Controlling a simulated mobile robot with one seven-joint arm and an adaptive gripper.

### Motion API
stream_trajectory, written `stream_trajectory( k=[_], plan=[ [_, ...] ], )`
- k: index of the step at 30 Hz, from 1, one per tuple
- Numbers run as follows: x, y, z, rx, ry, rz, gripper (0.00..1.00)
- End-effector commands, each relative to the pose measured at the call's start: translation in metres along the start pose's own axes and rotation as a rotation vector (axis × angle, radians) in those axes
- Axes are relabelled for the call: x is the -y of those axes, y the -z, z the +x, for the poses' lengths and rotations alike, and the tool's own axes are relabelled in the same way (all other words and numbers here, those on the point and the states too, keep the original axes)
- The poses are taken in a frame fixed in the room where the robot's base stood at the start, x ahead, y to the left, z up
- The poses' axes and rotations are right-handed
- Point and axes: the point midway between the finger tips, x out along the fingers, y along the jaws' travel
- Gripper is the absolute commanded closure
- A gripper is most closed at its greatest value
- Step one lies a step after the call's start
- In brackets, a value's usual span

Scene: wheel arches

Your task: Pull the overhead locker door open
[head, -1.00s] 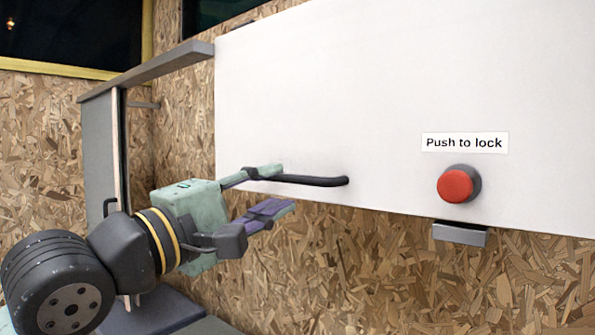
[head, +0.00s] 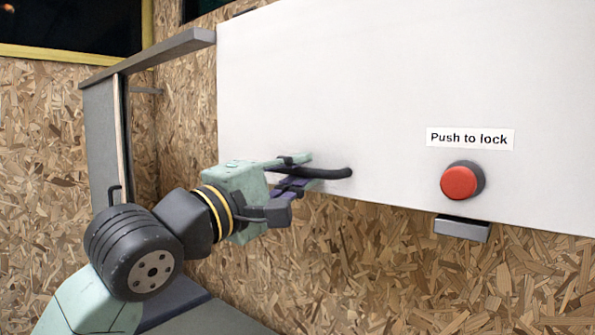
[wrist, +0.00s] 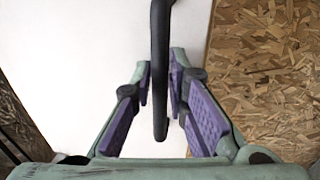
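The overhead locker door (head: 340,85) is a large white panel, closed as far as I can see. Its black bar handle (head: 335,173) runs along the lower left part. My gripper (head: 297,173) is at the handle, with one finger above the bar and one below. In the wrist view the handle (wrist: 160,70) passes between the two purple-padded fingers (wrist: 163,85). The fingers are apart, with a narrow gap beside the bar. I cannot tell whether either pad touches it.
A red button (head: 459,183) sits on the door at the right, under a "Push to lock" label (head: 470,138). A grey latch block (head: 462,228) is below the door edge. Chipboard wall (head: 380,260) lies beneath. A grey frame (head: 105,140) stands at the left.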

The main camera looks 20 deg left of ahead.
Motion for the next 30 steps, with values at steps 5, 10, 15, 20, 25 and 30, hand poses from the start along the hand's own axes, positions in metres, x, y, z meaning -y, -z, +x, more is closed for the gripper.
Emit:
stream_trajectory(
  k=[5, 10, 15, 20, 25, 30],
  plan=[
    [0.0, 0.0, -0.0001, 0.0, 0.0, 0.0, 0.99],
    [0.0, 0.0, -0.0001, 0.0, 0.0, 0.0, 1.0],
    [0.0, 0.0, -0.0002, 0.0, 0.0, 0.0, 1.0],
    [0.0, 0.0, -0.0002, 0.0, 0.0, 0.0, 1.0],
    [-0.0001, 0.0, -0.0002, 0.0, 0.0, 0.0, 1.0],
    [-0.0012, -0.0001, 0.0006, 0.0, 0.012, 0.0, 1.0]
  ],
)
